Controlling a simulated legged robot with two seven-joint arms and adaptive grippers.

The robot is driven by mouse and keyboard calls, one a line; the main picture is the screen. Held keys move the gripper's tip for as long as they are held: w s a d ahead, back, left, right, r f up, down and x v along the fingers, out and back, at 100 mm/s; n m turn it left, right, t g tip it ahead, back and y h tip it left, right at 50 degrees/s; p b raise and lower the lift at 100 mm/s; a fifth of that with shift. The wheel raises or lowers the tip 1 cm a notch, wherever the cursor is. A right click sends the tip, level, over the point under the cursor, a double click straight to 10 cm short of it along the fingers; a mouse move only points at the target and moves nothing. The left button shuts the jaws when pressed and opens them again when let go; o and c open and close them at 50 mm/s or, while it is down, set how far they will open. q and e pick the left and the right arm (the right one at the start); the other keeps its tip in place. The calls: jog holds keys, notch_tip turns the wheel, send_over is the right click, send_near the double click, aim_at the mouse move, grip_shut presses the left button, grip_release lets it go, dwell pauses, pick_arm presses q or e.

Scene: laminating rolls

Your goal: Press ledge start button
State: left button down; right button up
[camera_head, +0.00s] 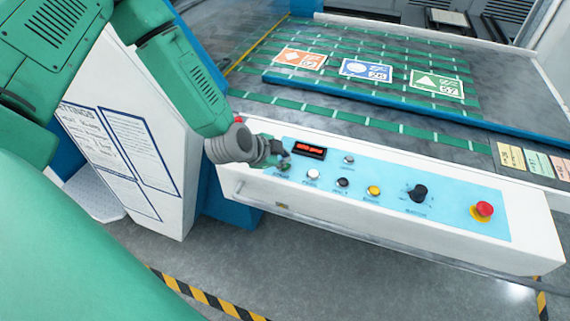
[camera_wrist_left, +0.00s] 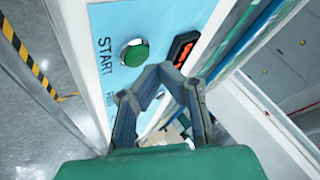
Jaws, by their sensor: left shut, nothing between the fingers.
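The green start button (camera_wrist_left: 135,53) sits on the light blue control panel (camera_head: 450,212), beside the word START in the left wrist view. In the head view the button (camera_head: 284,166) is close to my gripper and partly crowded by it. My left gripper (camera_head: 279,155) is shut and empty at the panel's left end. In the left wrist view its fingertips (camera_wrist_left: 158,72) come together just beside the button, towards the red display; I cannot tell whether they touch the panel. My right gripper is in neither view.
The panel also carries a red display (camera_head: 309,149), a white button (camera_head: 313,174), a black button (camera_head: 342,183), a yellow button (camera_head: 373,191), a black knob (camera_head: 418,193) and a red emergency stop (camera_head: 484,210). Behind lies a conveyor with coloured cards. A white sign board (camera_head: 135,150) stands left.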

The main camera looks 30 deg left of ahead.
pick_arm(q)
jog(key=shift+f, duration=0.35)
